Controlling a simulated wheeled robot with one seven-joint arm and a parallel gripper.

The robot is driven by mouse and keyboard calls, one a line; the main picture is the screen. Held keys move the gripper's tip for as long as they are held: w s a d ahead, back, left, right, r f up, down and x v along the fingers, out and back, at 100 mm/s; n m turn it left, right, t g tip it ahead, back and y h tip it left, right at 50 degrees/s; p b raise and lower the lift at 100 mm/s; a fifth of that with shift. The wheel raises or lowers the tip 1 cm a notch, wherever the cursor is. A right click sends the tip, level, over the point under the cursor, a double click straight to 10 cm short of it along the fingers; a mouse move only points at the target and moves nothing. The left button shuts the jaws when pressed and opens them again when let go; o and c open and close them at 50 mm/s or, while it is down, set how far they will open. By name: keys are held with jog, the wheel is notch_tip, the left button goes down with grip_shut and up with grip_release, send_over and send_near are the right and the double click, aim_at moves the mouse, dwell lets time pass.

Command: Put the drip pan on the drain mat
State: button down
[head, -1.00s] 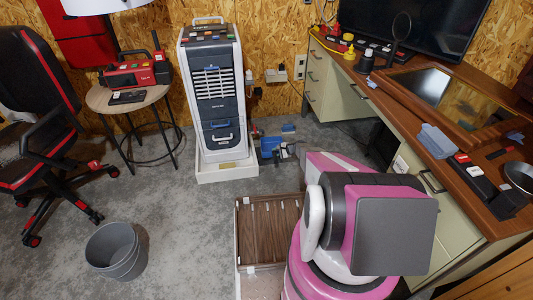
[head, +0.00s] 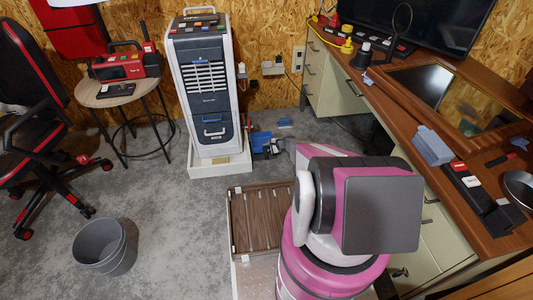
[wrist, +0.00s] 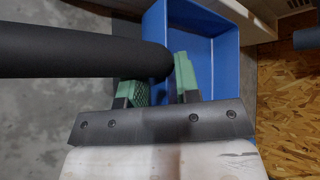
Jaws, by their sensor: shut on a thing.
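A blue open tray with raised walls, which I take for the drip pan, shows in the wrist view (wrist: 218,62) and beside the tall cooler in the head view (head: 262,141). My gripper (wrist: 160,84) has green-padded fingers on either side of the tray's near wall and is shut on it. A dark cylinder crosses in front and hides part of the grip. In the head view my arm hides most of the gripper.
The tall cooler (head: 207,90) stands on a white base (head: 222,165) left of the tray. A grey bucket (head: 103,247) stands at lower left, near an office chair (head: 45,120). A desk (head: 420,110) runs along the right. Grey floor between bucket and panel is clear.

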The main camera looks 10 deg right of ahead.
jog(key=shift+f, duration=1.95)
jog(key=shift+f, duration=0.15)
jog(key=c, duration=0.8)
grip_release()
jog(key=shift+s+d+r, duration=0.15)
jog(key=shift+d+r, duration=0.1)
jog(key=shift+r, duration=0.1)
jog(key=v, duration=1.1)
jog(key=s+a+r+n+g+h, duration=0.1)
jog(key=s+a+r+n, duration=0.15)
jog(key=s+r, duration=0.4)
jog(key=s+a+r+n+g+h, duration=0.1)
jog(key=s+a+r+n+g, duration=0.15)
jog(key=r, duration=0.75)
jog(key=s+a+r+n+g+h, duration=0.1)
jog(key=s+a+r+n, duration=0.15)
jog(key=s+r, duration=0.4)
jog(key=s+r+n+h, duration=0.1)
jog(key=s+r+h, duration=0.1)
jog(key=s+r, duration=0.3)
jog(key=s+a+r+n+h, duration=0.1)
jog(key=s+r+n+h, duration=0.1)
jog(key=s+r, duration=0.4)
jog(key=s+r+n+h, duration=0.2)
jog(key=s+r, duration=0.4)
jog(key=r, duration=0.5)
jog(key=shift+s+a+g+h, duration=0.15)
jog(key=shift+s+g+h, duration=0.1)
jog(key=shift+h, duration=0.45)
